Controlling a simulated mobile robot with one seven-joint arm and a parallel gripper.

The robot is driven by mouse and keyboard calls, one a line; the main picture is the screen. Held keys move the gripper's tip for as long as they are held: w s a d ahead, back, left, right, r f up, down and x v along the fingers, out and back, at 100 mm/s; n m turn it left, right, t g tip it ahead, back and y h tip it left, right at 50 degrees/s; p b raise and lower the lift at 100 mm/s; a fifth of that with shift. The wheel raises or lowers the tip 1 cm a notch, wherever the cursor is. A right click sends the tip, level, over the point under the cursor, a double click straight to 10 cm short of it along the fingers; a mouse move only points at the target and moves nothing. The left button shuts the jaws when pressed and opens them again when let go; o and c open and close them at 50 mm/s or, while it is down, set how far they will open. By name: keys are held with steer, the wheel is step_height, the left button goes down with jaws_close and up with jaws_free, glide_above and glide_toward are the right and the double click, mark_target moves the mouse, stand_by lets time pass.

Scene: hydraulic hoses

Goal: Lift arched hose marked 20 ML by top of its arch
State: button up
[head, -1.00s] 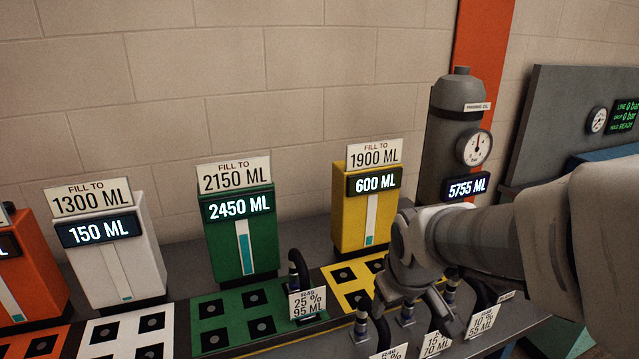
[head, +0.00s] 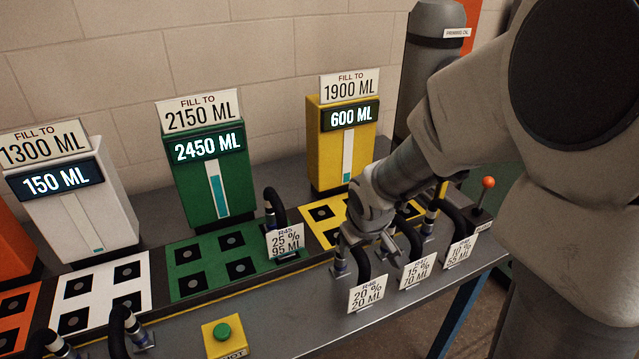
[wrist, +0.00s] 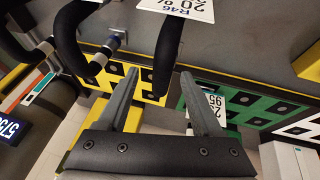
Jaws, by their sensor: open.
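The arched black hose (head: 364,266) bears a white tag (head: 367,294) reading 20 % and 20 ML. It stands on the bench's front strip, right of the green hole panel. My gripper (head: 375,240) is open right at this hose's arch, and its fingers partly hide the top. In the wrist view the hose (wrist: 168,52) runs down from its R46 tag (wrist: 178,8) to between the tips of my open gripper (wrist: 158,73). I cannot tell whether a finger touches it.
Close to the right stand the 70 ML hose (head: 388,245) and the 55 ML hose (head: 455,215). The 95 ML hose (head: 275,208) stands behind left on the green panel (head: 205,283). A yellow box with a green button (head: 223,333) sits in front.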

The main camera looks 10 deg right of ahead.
steer(key=b+x, duration=0.2)
steer(key=x, duration=0.4)
steer(key=shift+w+a+f, duration=0.15)
steer(key=shift+w+f, duration=0.05)
steer(key=shift+w, duration=0.1)
jaws_close()
stand_by(1.2)
